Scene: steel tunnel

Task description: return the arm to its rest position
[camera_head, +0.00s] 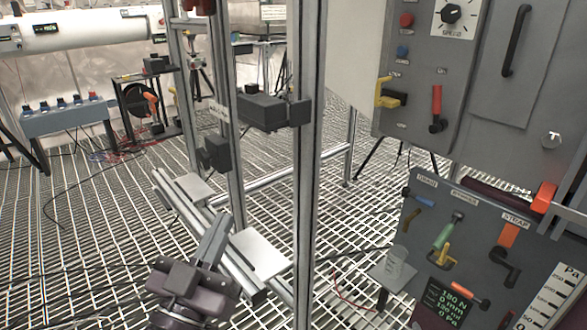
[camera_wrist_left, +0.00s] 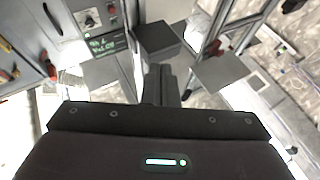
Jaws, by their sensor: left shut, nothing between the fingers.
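My left arm (camera_head: 185,295) comes in at the bottom of the head view, left of the middle. Its gripper (camera_head: 214,238) points up and away over the metal frame, with its fingers together and empty. In the left wrist view the shut fingers (camera_wrist_left: 161,84) show past the dark wrist housing. No object is held. I do not see my right gripper in either view.
An upright aluminium post (camera_head: 307,170) stands just right of the left gripper. Pale flat plates (camera_head: 262,252) lie on the low frame beside it. Grating floor (camera_head: 80,230) lies open at left.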

